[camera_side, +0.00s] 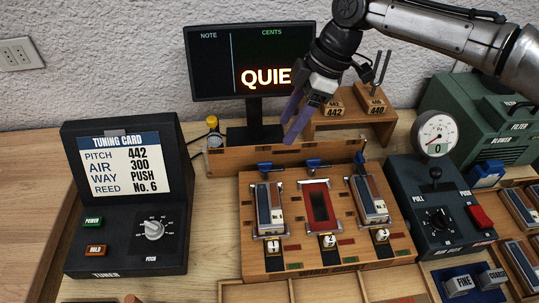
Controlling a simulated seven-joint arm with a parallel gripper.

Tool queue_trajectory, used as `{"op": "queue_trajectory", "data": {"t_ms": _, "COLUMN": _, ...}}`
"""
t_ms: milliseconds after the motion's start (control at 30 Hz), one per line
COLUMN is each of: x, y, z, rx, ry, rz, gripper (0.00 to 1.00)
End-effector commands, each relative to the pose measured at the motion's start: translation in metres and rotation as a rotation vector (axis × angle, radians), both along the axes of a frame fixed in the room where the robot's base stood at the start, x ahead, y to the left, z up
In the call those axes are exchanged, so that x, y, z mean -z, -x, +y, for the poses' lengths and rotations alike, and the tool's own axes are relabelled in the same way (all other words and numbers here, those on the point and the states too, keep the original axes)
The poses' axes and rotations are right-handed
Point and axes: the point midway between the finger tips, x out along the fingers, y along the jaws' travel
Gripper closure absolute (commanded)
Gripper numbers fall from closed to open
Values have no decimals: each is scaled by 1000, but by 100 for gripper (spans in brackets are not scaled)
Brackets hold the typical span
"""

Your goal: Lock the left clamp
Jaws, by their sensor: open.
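The wooden fixture board (295,255) stands in the middle of the bench with three bays side by side. At the back of the left bay is a small blue clamp handle (264,167). In that bay lies a blue-and-brown reed block (269,207) in a metal frame, with a white-topped fitting (272,246) at its front. Whether the left clamp is locked cannot be told at this size. My gripper (289,130), with purple fingers, is open and empty. It hangs above the back of the board, up and to the right of the left clamp handle.
The middle bay (318,206) shows red and dark; the right bay holds another block (368,200). A wooden rail (235,160) runs behind the board. The monitor (205,60) and tuning forks (383,70) stand behind. The tuner box (85,230) is left, the control box (410,190) right.

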Motion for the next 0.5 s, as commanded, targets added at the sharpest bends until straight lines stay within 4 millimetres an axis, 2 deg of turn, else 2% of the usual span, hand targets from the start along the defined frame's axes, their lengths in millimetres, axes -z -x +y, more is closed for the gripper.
{"op": "queue_trajectory", "data": {"t_ms": 200, "x": 42, "y": 1, "z": 17, "rx": -1, "ry": 2, "rz": 3, "gripper": 43}}
{"op": "queue_trajectory", "data": {"t_ms": 500, "x": 85, "y": 0, "z": 34, "rx": 0, "ry": 1, "rz": 1, "gripper": 43}}
